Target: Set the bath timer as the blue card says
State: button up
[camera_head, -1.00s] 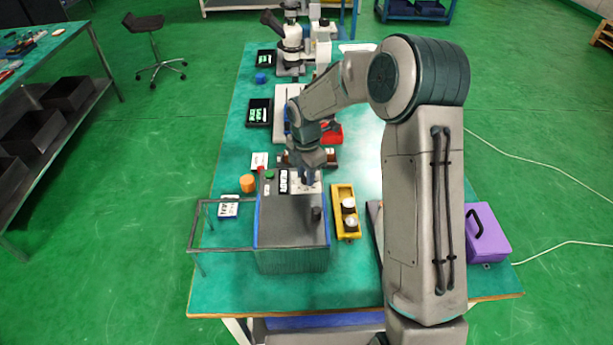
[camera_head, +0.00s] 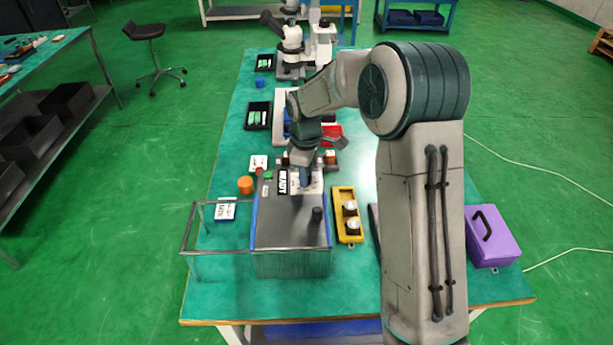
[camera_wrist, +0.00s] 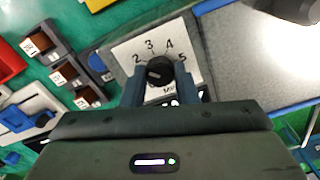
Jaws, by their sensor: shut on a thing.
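The bath timer's white dial plate (camera_wrist: 190,42) shows the numbers 2, 3, 4 and 5 in the wrist view, with part of "MIN" below. Its black knob (camera_wrist: 159,70) carries a small pale mark whose exact reading I cannot tell. My gripper (camera_wrist: 168,84) is shut on the knob, a finger at each side. In the head view my gripper (camera_head: 305,178) is at the dial on the far end of the dark bath unit (camera_head: 285,220). A blue-edged card (camera_head: 225,211) lies left of the unit; its writing is too small to read.
A wire frame (camera_head: 190,228) stands out at the unit's left. An orange cylinder (camera_head: 245,185) is near its far left corner. A yellow tray (camera_head: 346,230) with round pieces is close on the right. A purple case (camera_head: 490,238) sits at the table's right edge.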

jog(key=m+b, duration=0.1)
jog(key=m, duration=0.3)
jog(key=shift+m, duration=0.3)
jog(key=m+b, duration=0.1)
jog(key=m, duration=0.3)
jog(key=shift+m, duration=0.3)
jog(key=m+b, duration=0.1)
jog(key=m, duration=1.2)
jog(key=shift+r+m, duration=0.1)
jog(key=shift+m, duration=0.2)
jog(key=m+p, duration=0.1)
jog(key=m, duration=0.3)
jog(key=m+p, duration=0.1)
jog(key=m, duration=0.3)
jog(key=shift+m, duration=0.4)
jog(key=shift+m+p, duration=1)
jog(key=shift+m, duration=1)
jog(key=shift+w, duration=0.1)
